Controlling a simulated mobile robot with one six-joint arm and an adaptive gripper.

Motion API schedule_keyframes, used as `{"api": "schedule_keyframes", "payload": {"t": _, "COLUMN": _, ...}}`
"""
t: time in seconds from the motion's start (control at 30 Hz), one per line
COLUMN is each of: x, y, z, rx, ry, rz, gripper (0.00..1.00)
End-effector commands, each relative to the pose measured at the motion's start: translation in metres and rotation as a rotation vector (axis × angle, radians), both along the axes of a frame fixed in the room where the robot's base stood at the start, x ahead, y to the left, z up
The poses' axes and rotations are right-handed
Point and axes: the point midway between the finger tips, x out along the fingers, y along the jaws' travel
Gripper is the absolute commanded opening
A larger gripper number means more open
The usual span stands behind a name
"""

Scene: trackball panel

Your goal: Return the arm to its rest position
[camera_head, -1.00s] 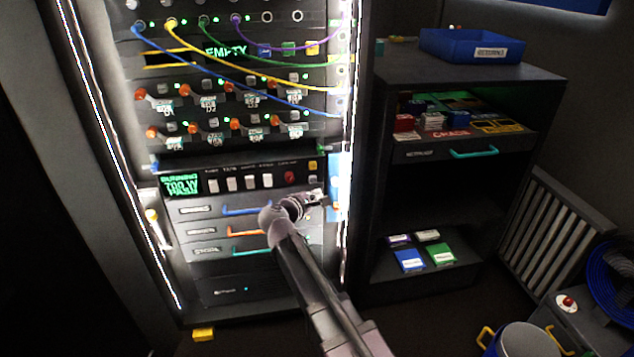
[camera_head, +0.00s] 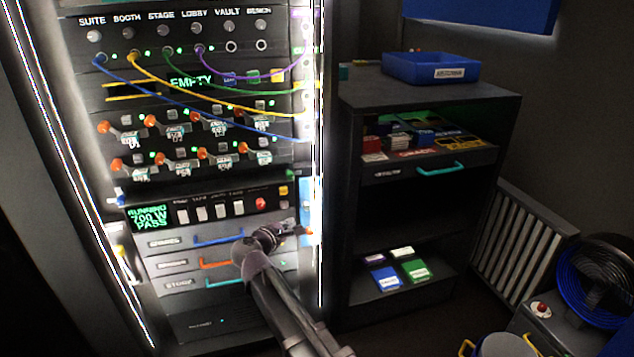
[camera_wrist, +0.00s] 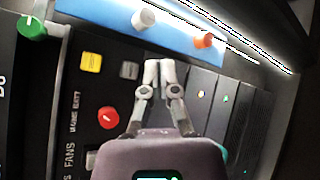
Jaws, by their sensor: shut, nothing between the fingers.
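My gripper (camera_wrist: 158,65) is shut and empty in the wrist view, its two fingertips together in front of the rack's lower panels. A red button (camera_wrist: 108,117), a yellow button (camera_wrist: 91,62) and a grey button (camera_wrist: 129,70) show to its left. In the head view my gripper (camera_head: 289,226) is small, at the lower right of the rack, beside the switch row; contact cannot be told. My arm reaches up to it from the bottom of the picture. The rack's green screen (camera_head: 148,217) reads "RUNNING 700 W PASS".
Drawers with blue (camera_head: 219,239), orange (camera_head: 216,264) and teal handles lie left of and behind my arm. Coloured cables hang across the upper rack. A dark shelf unit (camera_head: 430,92) with a blue tray (camera_head: 431,68) stands right. A fan (camera_head: 597,283) is at far right.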

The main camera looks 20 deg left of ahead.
Motion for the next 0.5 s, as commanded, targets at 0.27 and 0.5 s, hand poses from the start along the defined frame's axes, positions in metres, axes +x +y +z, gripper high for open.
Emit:
{"api": "schedule_keyframes", "payload": {"t": 0.27, "x": 0.004, "y": -0.021, "z": -0.006, "rx": 0.04, "ry": 0.024, "rz": -0.042, "gripper": 0.0}}
{"api": "schedule_keyframes", "payload": {"t": 0.5, "x": 0.013, "y": -0.093, "z": -0.028, "rx": 0.188, "ry": 0.108, "rz": -0.2, "gripper": 0.0}}
